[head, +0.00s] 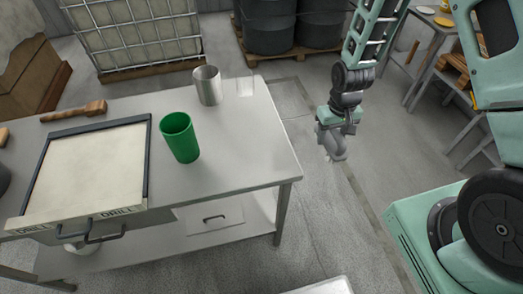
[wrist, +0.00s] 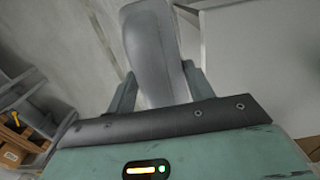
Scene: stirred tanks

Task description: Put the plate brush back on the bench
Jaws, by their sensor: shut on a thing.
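My gripper (head: 333,133) hangs in the air to the right of the bench (head: 240,150), over the floor, apart from the bench top. It is shut on a smooth grey thing, taken as the plate brush (head: 337,153). In the wrist view the plate brush (wrist: 150,45) stands up between the two green fingers, and only its broad grey part shows. Its bristles cannot be made out. The bench is a grey metal table with a lower shelf and a drawer.
The bench's right end is bare. Dark drums (head: 270,25) stand on a pallet behind.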

